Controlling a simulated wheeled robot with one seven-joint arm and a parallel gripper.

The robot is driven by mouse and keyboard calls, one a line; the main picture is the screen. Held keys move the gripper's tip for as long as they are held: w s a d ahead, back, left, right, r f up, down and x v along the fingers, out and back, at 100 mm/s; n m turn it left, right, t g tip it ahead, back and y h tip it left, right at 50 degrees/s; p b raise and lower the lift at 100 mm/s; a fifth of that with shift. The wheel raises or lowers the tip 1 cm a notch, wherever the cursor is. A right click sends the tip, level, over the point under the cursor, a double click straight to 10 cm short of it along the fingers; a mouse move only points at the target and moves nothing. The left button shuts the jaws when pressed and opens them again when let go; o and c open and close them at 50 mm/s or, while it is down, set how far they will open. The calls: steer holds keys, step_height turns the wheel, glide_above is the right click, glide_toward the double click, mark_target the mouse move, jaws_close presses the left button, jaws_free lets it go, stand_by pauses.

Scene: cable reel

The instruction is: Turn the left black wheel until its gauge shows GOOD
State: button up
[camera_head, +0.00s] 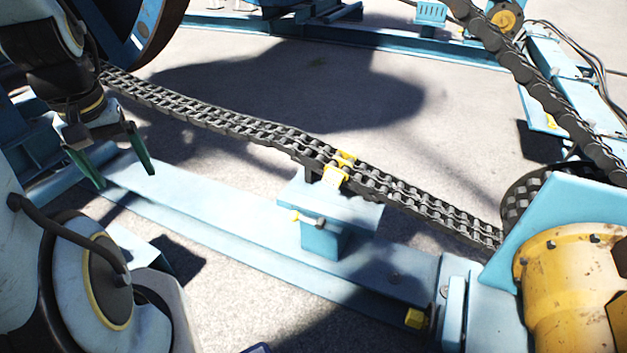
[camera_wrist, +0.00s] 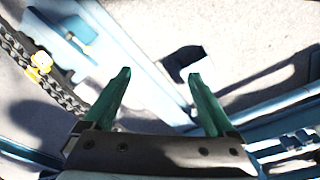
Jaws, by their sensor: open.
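My gripper (camera_head: 112,160) is at the upper left of the head view, with its two green fingers apart and nothing between them. It hangs above the light blue frame beam, left of the chain. In the wrist view my gripper (camera_wrist: 158,98) is also open and empty, pointing at the beam and the grey ground. I cannot make out a black wheel with a gauge in either view. No GOOD reading is visible.
A heavy roller chain (camera_head: 230,122) runs across the head view, with a yellow clip (camera_head: 340,168) over a blue pedestal (camera_head: 325,237). A yellow motor housing (camera_head: 570,285) stands at the lower right. Grey concrete ground (camera_head: 300,75) lies open behind the chain.

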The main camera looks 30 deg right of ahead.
steer(key=n+g+h+b, duration=0.9)
steer(key=g+b, duration=0.7)
steer(key=b, duration=3.3)
glide_toward(408, 314)
steer(key=s+h, duration=0.1)
steer(key=s, duration=0.1)
steer(key=shift+m, duration=0.3)
steer(key=b+x, duration=0.1)
steer(key=x, duration=0.2)
steer(key=b+x, duration=0.2)
steer(key=x, duration=0.1)
steer(key=b+x, duration=0.1)
steer(key=x, duration=0.2)
steer(key=shift+w+d+f, duration=0.1)
steer(key=shift+d+f, duration=0.25)
steer(key=shift+d, duration=0.05)
steer(key=shift+s+d+r+b, duration=0.1)
steer(key=shift+s+d+b, duration=0.25)
steer(key=shift+s, duration=0.1)
jaws_close()
